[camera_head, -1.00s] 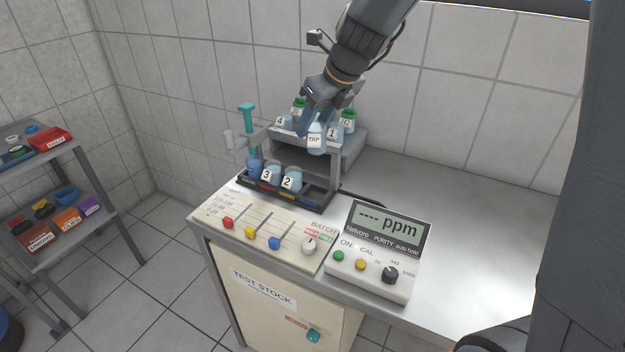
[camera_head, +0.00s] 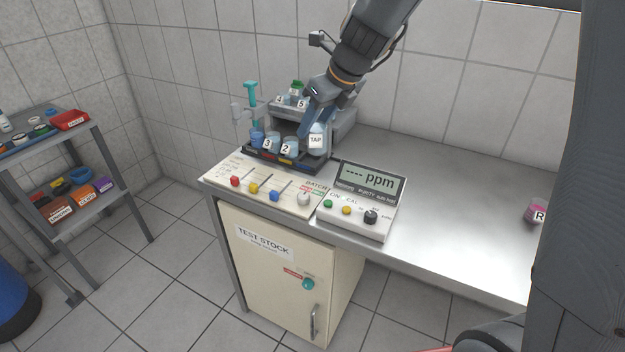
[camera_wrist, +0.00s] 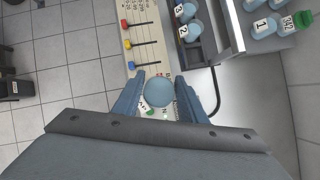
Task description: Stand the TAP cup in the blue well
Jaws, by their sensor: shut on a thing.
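The TAP cup (camera_head: 316,141) is a pale blue cup with a white label, upright in my gripper (camera_head: 317,126). In the wrist view its round top (camera_wrist: 159,92) sits between the two blue fingers of my gripper (camera_wrist: 162,95). In the head view it appears at the right end of the dark tray (camera_head: 262,159), which has coloured marks along its front. Cups 3 (camera_head: 270,143) and 2 (camera_head: 290,147) stand in the tray. The blue well is too small to make out surely, and I cannot tell whether the cup touches the tray.
A grey raised rack behind holds more cups, including cup 5 (camera_head: 301,103). The teal-topped post (camera_head: 251,92) stands at left. The slider panel (camera_head: 262,187) and ppm meter (camera_head: 362,200) lie in front. The right worktop is clear up to a pink R cup (camera_head: 536,211).

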